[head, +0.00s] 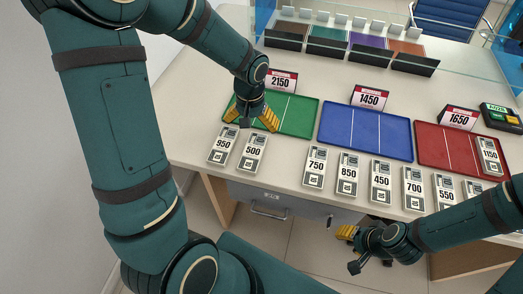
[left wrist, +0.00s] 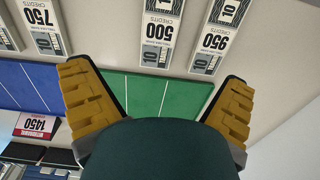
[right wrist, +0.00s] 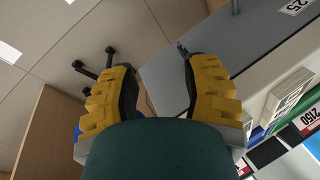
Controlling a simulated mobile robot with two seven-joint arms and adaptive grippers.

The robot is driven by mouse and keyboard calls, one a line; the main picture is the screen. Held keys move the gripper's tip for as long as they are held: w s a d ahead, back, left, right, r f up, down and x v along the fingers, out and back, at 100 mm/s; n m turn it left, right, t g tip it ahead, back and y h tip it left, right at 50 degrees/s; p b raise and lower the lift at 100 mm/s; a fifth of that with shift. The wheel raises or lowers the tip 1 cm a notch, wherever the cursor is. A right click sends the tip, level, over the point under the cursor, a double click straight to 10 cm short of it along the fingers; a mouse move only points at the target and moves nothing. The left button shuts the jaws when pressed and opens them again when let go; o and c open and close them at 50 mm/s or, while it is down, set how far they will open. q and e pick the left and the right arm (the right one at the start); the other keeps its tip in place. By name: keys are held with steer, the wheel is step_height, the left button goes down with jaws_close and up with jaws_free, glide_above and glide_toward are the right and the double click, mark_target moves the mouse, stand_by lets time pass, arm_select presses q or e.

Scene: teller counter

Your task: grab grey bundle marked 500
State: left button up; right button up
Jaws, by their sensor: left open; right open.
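The grey bundle marked 500 (head: 252,153) lies flat on the counter at the near edge, just right of the 950 bundle (head: 223,145). In the left wrist view the 500 bundle (left wrist: 161,32) shows upside down, beyond and between my open fingertips. My left gripper (head: 252,116) is open and empty above the green tray (head: 302,116), behind the 500 bundle and apart from it. The left gripper's yellow fingers also show in the left wrist view (left wrist: 158,85). My right gripper (right wrist: 155,75) is open and empty, low in front of the counter near the drawer.
More grey bundles, such as 750 (head: 316,167) and 850 (head: 347,174), lie in a row to the right. A blue tray (head: 365,132) and red tray (head: 434,147) stand behind them. Number signs (head: 369,97) stand at the trays' backs. A drawer unit (head: 290,203) is below the counter edge.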

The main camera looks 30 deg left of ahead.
arm_select(q)
steer(key=b, duration=0.2)
glide_toward(253, 152)
step_height(253, 152, down, 5)
steer(key=shift+f, duration=0.1)
step_height(253, 152, down, 5)
steer(key=shift+r+b, duration=0.1)
steer(key=shift+b, duration=0.65)
steer(key=c, duration=1.3)
